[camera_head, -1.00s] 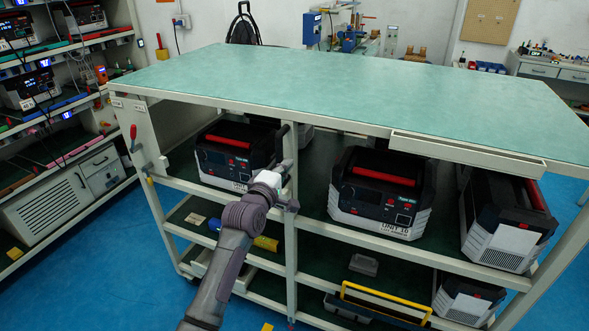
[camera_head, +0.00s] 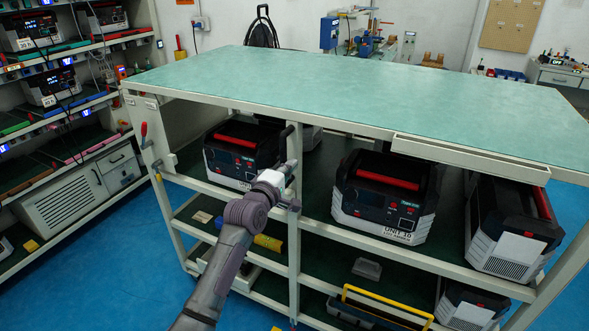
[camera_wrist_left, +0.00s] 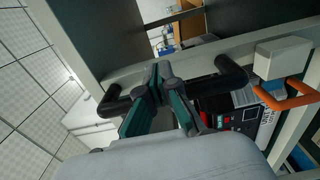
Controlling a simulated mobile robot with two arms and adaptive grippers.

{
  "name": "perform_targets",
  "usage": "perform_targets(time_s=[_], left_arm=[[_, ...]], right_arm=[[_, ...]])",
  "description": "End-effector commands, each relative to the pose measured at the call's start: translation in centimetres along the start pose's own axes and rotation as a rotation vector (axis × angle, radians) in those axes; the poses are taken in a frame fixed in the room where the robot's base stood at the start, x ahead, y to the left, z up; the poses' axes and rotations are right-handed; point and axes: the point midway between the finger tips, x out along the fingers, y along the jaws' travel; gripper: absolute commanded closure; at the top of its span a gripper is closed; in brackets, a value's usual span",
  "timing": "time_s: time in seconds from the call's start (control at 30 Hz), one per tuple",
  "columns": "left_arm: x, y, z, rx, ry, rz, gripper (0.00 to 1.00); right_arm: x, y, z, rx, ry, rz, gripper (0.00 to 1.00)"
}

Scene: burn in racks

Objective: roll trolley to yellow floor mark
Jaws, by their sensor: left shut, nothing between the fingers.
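The trolley has a green top (camera_head: 330,95), a pale frame and open shelves, and stands across the middle of the head view. My left gripper (camera_head: 290,172) is at the dark upright handle (camera_head: 290,135) on the trolley's near side. In the left wrist view its fingers (camera_wrist_left: 158,75) are together, and dark handle bar (camera_wrist_left: 232,76) shows beside them. Contact with the handle cannot be told. A small yellow patch (camera_head: 277,329) shows on the floor at the bottom edge; most of it is cut off. My right gripper is not in view.
The trolley carries black-and-white units, one marked Unit 10 (camera_head: 385,200), and a yellow-handled tray (camera_head: 385,305). A loaded rack (camera_head: 75,195) stands close on the left. Blue floor (camera_head: 100,275) is clear between them at front. A bench (camera_head: 555,75) stands back right.

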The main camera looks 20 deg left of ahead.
Motion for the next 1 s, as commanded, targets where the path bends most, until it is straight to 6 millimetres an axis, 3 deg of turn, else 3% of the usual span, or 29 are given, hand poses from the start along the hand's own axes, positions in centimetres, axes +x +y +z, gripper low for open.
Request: perform_targets(time_s=[1.0], left_arm=[[0.0, 0.1, -5.4, 0.004, 0.006, 0.004, 1.00]], right_arm=[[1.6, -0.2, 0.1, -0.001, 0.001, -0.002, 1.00]])
